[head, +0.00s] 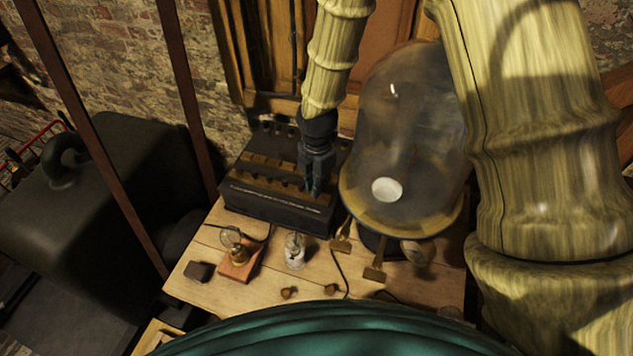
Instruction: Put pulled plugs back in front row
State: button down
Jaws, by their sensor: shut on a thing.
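A dark plug box (270,204) stands at the back of the wooden table, with brass bars and rows of plugs on its top. My gripper (313,188) points down over the right part of the box's front row. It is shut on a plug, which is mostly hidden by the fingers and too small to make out. I cannot tell whether that plug is in a hole or above it. Two small brown knobs, which look like loose plugs, lie on the table near its front: a left one (289,293) and a right one (331,290).
A large glass dome (405,130) stands close to the right of my gripper. A small glass jar (295,252), a bulb on a wooden base (239,266), a dark block (199,271) and brass pieces (375,271) stand in front of the box. Bare table (200,245) shows at left.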

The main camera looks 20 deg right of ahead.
jog(key=shift+f, duration=0.75)
dwell(0.8)
jog(key=c, duration=1.4)
grip_release()
notch_tip(320, 180, up, 12)
